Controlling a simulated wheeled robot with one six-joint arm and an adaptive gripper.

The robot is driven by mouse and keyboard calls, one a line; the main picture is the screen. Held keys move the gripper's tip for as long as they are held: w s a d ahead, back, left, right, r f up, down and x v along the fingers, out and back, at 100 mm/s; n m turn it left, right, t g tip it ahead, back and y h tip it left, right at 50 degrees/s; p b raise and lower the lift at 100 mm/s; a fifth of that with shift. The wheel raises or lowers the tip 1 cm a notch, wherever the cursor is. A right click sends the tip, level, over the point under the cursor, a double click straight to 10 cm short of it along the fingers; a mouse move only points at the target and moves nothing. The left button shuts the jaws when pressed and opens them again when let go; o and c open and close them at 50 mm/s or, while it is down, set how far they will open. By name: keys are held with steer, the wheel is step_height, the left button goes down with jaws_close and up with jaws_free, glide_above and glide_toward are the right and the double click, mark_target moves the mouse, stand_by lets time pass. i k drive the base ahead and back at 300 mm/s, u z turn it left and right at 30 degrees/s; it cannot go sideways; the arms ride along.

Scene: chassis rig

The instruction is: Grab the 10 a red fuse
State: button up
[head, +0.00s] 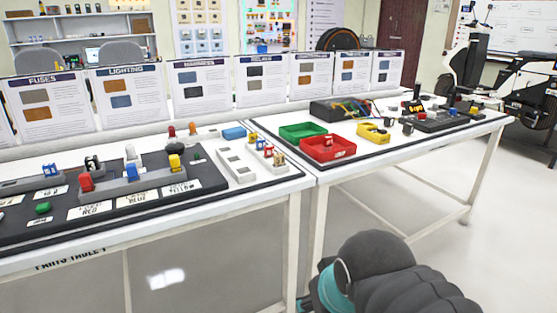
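Several small coloured pieces that look like fuses stand at the right side of a white tray (237,174) on the left table. One of them is a small red piece (268,151). Another small red piece (328,142) shows inside the red bin (330,154) on the right table. A larger red block (85,182) stands on the black board on the left table. No rating can be read on any red piece, so I cannot tell which is 10 A. My gripper is not visible; only dark links of my arm show at the lower right, apart from both tables.
The left table (265,205) carries a black board with several parts and labels. The right table (420,148) holds a green bin (303,131), a yellow bin (373,133) and devices. Upright info cards line the back. Open floor lies right.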

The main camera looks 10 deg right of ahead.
mark_target(269, 151)
steer(key=z, duration=0.35)
steer(key=k, duration=0.45)
steer(key=z, duration=1.45)
steer(key=i, duration=1.1)
steer(key=u, duration=0.95)
steer(key=i, duration=0.75)
steer(key=u, duration=0.9)
